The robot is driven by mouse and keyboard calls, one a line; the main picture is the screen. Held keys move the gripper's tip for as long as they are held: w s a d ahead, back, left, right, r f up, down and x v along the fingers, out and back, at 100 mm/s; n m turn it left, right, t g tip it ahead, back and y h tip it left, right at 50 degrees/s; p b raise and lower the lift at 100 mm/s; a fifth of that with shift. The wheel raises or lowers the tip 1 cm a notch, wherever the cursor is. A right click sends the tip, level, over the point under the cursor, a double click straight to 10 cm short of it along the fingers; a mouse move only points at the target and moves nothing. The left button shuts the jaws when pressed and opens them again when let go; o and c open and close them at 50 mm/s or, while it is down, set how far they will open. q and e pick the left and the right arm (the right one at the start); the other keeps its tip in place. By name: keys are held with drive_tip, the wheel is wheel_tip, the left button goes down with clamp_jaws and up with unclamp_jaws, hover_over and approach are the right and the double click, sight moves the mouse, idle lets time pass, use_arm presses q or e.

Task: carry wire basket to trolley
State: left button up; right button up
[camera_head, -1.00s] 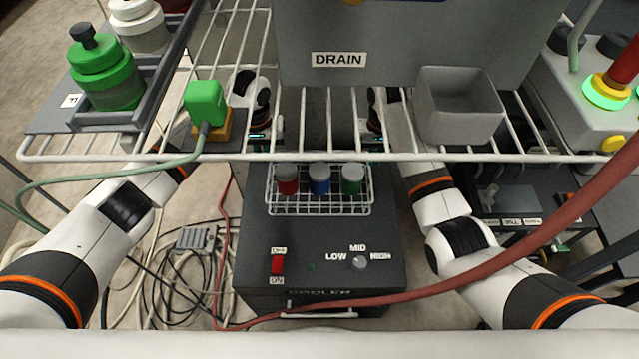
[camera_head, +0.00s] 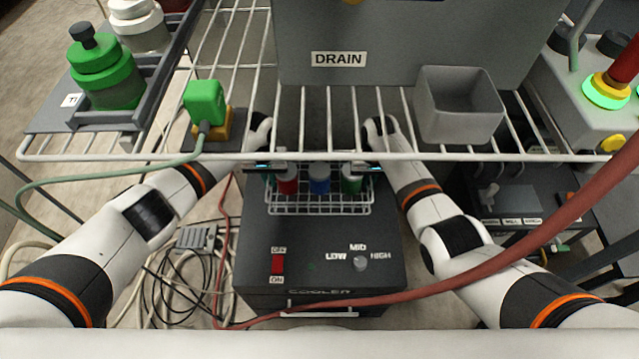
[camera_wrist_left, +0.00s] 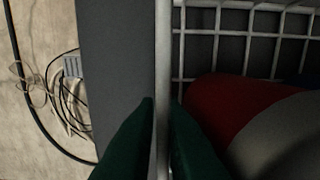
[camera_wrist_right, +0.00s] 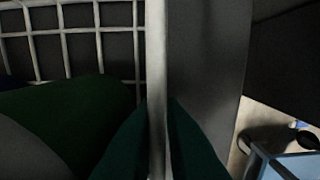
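The white wire basket (camera_head: 320,208) sits on the dark cooler (camera_head: 320,262), below the wire shelf. It holds a red jar (camera_head: 287,184), a blue jar (camera_head: 320,184) and a green jar (camera_head: 351,184), all with grey lids. My left gripper (camera_head: 268,177) is at the basket's left side, and my right gripper (camera_head: 371,177) is at its right side. In the left wrist view the green fingers (camera_wrist_left: 161,105) are closed on the rim wire, beside the red jar. In the right wrist view the fingers (camera_wrist_right: 158,105) are closed on the opposite rim wire. The shelf's front bar partly hides both grippers.
The white wire shelf (camera_head: 330,157) crosses above the basket and carries a grey open box (camera_head: 458,108). A red hose (camera_head: 480,268) hangs across the front. Cables (camera_head: 180,285) lie on the floor at left. A dark unit with labels (camera_head: 520,205) stands at right.

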use_arm(q)
clamp_jaws()
use_arm(e)
clamp_jaws()
use_arm(q)
drive_tip(key=shift+r, duration=0.1)
use_arm(e)
drive_tip(key=shift+r, duration=0.1)
